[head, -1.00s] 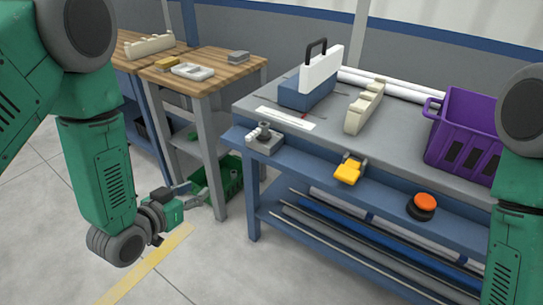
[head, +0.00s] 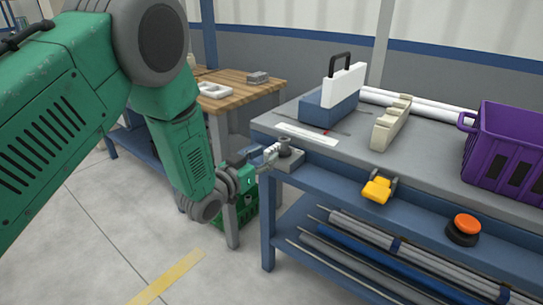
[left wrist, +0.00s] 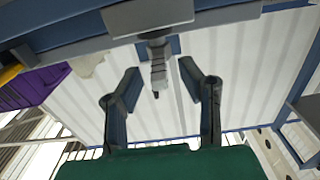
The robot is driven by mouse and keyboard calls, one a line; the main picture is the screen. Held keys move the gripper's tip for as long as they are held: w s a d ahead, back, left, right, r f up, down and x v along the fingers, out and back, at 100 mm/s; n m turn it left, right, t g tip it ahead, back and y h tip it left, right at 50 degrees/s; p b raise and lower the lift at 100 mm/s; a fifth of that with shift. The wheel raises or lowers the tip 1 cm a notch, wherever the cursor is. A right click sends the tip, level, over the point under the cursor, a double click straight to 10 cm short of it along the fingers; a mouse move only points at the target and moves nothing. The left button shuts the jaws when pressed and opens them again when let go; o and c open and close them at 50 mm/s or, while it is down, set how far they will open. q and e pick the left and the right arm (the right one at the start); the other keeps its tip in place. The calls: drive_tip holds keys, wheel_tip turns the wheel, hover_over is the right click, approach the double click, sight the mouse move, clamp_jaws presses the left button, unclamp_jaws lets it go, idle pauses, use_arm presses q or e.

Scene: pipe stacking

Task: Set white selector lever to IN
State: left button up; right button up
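A grey block with an upright post (head: 285,148) sits at the left front corner of the grey-topped bench. In the left wrist view, a pale grey lever-like stem (left wrist: 157,66) with a dark tip sticks out from a grey housing (left wrist: 150,15). I cannot read any IN marking or tell the lever's setting. My left gripper (head: 268,156) is beside the block, on its left, with its fingers partly blurred into the background. In the left wrist view my left gripper (left wrist: 162,88) is open and empty, the stem lying between its spread fingers. My right gripper is out of view.
On the bench (head: 430,135) stand a blue box (head: 328,108) with a white panel and black handle, a cream notched rack (head: 390,125) and a purple crate (head: 510,150). A yellow clamp (head: 377,190) and an orange button (head: 467,224) are along the front edge.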

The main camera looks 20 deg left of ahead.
sight(273, 152)
use_arm(q)
drive_tip(key=shift+x, duration=1.5)
drive_tip(key=shift+d, duration=0.15)
drive_tip(key=shift+c, duration=0.8)
clamp_jaws()
drive_tip(key=shift+a, duration=0.2)
